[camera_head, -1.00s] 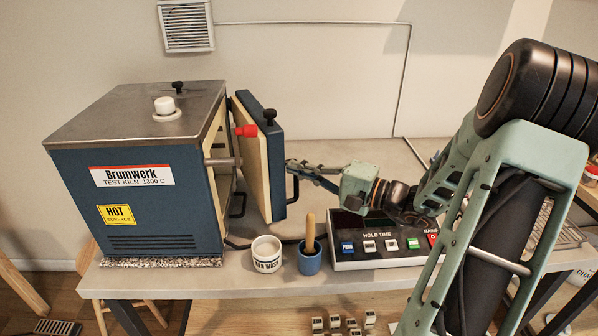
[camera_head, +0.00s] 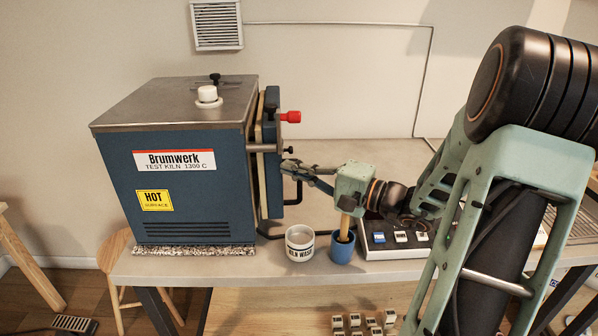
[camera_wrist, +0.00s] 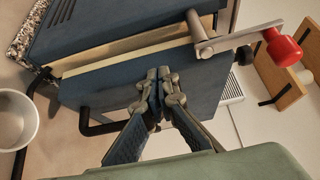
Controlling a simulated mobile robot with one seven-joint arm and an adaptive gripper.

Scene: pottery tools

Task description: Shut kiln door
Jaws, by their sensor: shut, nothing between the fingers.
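The blue kiln (camera_head: 190,180) stands on the left of the bench. Its door (camera_head: 272,190) is almost flush with the kiln's right side. In the wrist view a narrow gap with cream lining shows between the kiln body (camera_wrist: 110,32) and the door (camera_wrist: 105,85). A lever with a red knob (camera_head: 290,117) sticks out by the door's upper edge; the knob also shows in the wrist view (camera_wrist: 282,48). My gripper (camera_head: 287,167) is shut and empty, its fingertips (camera_wrist: 158,78) at the door's outer face; I cannot tell if they touch. A black handle (camera_head: 297,192) sits below them.
A white kiln wash tub (camera_head: 300,246) and a blue pot (camera_head: 342,250) holding a wooden-handled tool stand at the front edge, below my gripper. A control box (camera_head: 395,240) lies to their right, partly hidden by my arm.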

